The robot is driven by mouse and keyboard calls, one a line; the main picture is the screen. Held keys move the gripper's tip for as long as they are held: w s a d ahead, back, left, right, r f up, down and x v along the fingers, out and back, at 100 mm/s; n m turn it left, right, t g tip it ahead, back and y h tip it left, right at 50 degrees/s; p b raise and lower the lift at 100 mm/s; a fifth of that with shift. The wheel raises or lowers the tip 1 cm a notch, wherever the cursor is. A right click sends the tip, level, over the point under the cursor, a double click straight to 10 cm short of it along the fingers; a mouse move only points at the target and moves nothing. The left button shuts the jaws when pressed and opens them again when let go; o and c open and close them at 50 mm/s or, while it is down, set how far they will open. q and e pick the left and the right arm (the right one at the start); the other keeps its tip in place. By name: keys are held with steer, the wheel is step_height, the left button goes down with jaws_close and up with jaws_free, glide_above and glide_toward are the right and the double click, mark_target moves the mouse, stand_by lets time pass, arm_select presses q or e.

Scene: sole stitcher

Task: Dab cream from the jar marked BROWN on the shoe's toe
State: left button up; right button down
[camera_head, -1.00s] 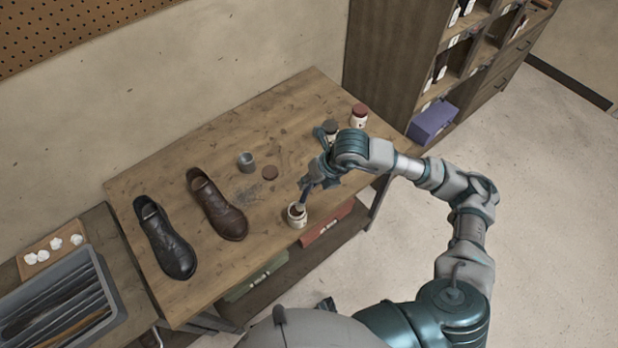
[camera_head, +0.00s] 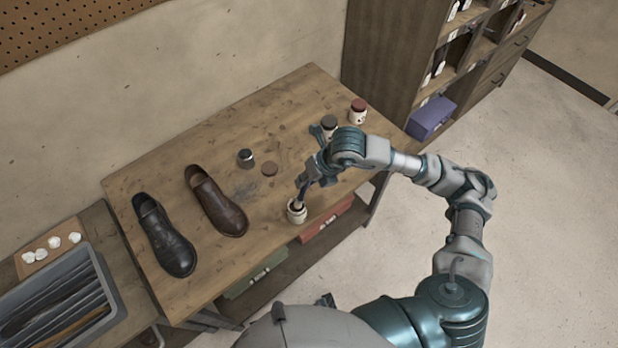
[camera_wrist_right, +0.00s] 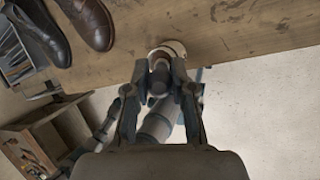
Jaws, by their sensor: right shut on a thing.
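The brown shoe (camera_head: 218,203) lies on the wooden table beside the black shoe (camera_head: 166,240), toe toward the front edge. An open white jar (camera_head: 296,213) stands near the front edge; its marking is not readable. My right gripper (camera_head: 308,180) is above this jar, shut on a slim dauber that points down into the jar's mouth. In the wrist view the right gripper (camera_wrist_right: 158,92) shows over the jar (camera_wrist_right: 170,48), and the dauber is partly hidden between the fingers. A small dark piece by my body (camera_head: 327,300) may be my left gripper; its fingers cannot be made out.
A dark-lidded jar (camera_head: 329,124) and a red-lidded jar (camera_head: 358,111) stand at the right rear of the table (camera_head: 290,100). A grey tray (camera_head: 62,300) is at left.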

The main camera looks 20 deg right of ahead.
steer(key=shift+a+f, duration=0.15)
steer(key=shift+a, duration=0.5)
steer(key=shift+d, duration=0.1)
steer(key=shift+d+f+b, duration=0.25)
steer(key=shift+d+b, duration=0.05)
steer(key=shift+d, duration=0.3)
steer(key=shift+a, duration=0.55)
steer(key=shift+d, duration=0.4)
steer(key=shift+a, duration=0.25)
steer(key=shift+r, duration=0.1)
